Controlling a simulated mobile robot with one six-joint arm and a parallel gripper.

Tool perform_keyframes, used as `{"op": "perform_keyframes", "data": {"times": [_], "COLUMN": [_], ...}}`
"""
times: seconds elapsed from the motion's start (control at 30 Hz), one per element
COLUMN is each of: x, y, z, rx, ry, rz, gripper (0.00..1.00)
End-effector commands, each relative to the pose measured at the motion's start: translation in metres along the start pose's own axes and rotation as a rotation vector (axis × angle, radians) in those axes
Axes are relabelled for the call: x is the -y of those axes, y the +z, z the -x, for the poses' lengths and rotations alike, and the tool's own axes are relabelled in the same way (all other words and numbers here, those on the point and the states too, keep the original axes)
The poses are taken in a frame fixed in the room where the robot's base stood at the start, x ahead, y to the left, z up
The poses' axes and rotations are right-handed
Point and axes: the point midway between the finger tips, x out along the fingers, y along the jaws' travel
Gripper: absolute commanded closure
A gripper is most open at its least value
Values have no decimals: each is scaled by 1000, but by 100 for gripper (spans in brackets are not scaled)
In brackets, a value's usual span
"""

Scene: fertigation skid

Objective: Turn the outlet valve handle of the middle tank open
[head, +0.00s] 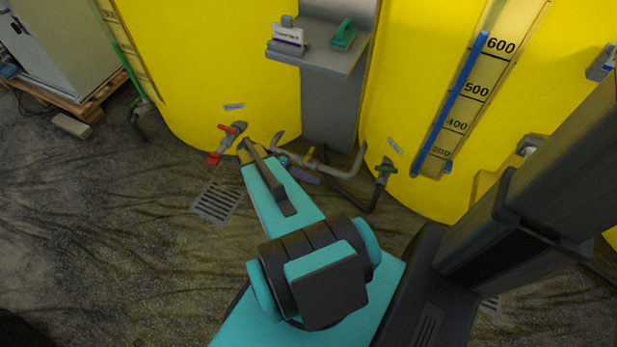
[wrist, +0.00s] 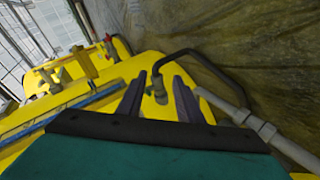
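The yellow tank with the blue level bar (head: 450,105) stands right of centre in the head view. Its outlet valve (head: 383,176) has a green handle (head: 386,166) and sits low on the front. In the wrist view this valve (wrist: 158,92) appears beyond my fingers, in the gap between them; its handle is hard to make out there. My gripper (wrist: 165,84) is open and empty, its two purple fingers apart. In the head view my gripper (head: 306,176) is left of the green handle, clear of it, and partly hidden by my arm.
The left yellow tank (head: 210,70) has a valve with a red handle (head: 214,158). A grey pipe (head: 340,170) and a dark hose (head: 350,199) run between the tanks, close to my gripper. A grey shelf (head: 325,62) stands above. A drain grate (head: 217,202) lies in the floor.

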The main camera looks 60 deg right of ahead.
Motion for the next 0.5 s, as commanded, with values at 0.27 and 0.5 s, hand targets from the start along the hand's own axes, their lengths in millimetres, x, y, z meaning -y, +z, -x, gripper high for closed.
{"op": "perform_keyframes", "data": {"times": [0.27,0.5], "x": [0,5], "y": [0,20], "z": [0,7], "rx": [0,5], "ry": [0,-38], "rz": [1,84], "gripper": [67,67]}}
